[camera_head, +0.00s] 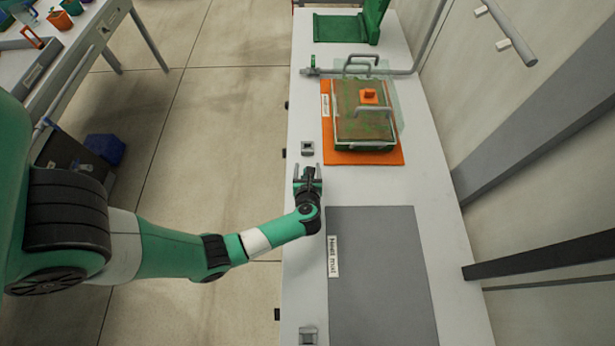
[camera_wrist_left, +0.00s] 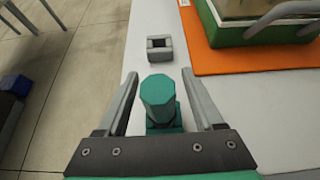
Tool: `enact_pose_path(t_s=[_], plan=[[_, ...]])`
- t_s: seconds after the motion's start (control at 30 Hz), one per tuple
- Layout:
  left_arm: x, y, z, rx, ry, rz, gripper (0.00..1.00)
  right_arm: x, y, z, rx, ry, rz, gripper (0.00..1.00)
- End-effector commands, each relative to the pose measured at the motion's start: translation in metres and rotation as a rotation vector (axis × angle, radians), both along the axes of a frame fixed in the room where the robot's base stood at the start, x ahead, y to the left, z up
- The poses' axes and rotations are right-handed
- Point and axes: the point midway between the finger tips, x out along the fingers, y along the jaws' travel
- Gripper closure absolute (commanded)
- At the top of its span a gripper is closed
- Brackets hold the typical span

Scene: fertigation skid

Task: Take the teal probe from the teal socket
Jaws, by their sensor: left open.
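In the left wrist view the teal probe (camera_wrist_left: 157,95) has a faceted, roughly hexagonal head. It stands in the teal socket (camera_wrist_left: 163,128), which shows just below the head and is mostly hidden by the probe and my gripper. My left gripper (camera_head: 308,172) is open over the white bench near its left edge. In the left wrist view its two fingers (camera_wrist_left: 160,76) stand on either side of the probe, with a visible gap on each side. In the head view the probe and socket are hidden by the gripper. My right gripper is not in view.
A grey square socket (camera_head: 307,148) sits just beyond the gripper. Another grey socket (camera_head: 307,336) is at the near edge. A green tray with a clear cover (camera_head: 364,112) stands on an orange mat (camera_head: 362,158). A flat grey heat mat (camera_head: 385,275) lies to the right.

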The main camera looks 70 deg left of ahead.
Motion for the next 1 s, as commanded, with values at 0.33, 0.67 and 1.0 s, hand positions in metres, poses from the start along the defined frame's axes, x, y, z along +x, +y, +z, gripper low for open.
enact_pose_path(t_s=[0.33, 0.67, 1.0], plan=[[0.0002, 0.0007, -0.0002, 0.0, 0.001, 0.0, 0.56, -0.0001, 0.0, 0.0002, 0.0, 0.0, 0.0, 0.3], [0.0001, 0.0005, -0.0001, 0.0, 0.001, 0.0, 1.0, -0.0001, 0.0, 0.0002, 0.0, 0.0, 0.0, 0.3], [0.0003, 0.0006, 0.0036, 0.001, -0.001, -0.001, 1.0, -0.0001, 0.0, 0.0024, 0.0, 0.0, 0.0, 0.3]])
